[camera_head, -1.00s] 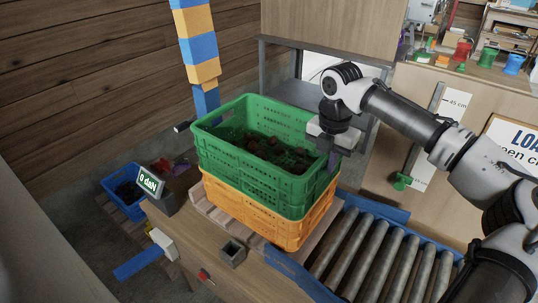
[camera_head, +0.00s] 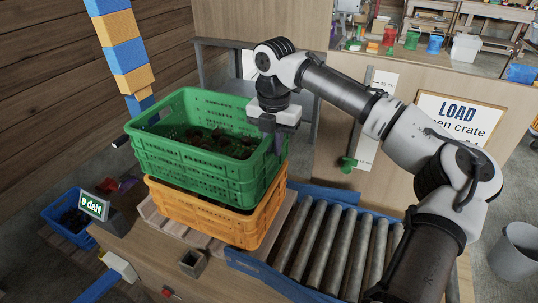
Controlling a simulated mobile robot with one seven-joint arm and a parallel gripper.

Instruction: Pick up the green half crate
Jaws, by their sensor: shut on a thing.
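The green half crate (camera_head: 195,173) holds dark brown chestnuts (camera_head: 218,141) and sits on top of an orange crate (camera_head: 203,217). My gripper (camera_head: 272,130) is at the right end of the green crate, shut on its rim. The fingertips are partly hidden by the crate wall and the gripper body. The green crate looks level, and I cannot see a clear gap between it and the orange crate.
The orange crate stands on a wooden pallet (camera_head: 157,222) beside a roller conveyor (camera_head: 328,240). A display (camera_head: 94,206) reads 0 daN. A column of blue and orange blocks (camera_head: 127,57) rises behind the crates. A blue crate (camera_head: 62,235) is at lower left.

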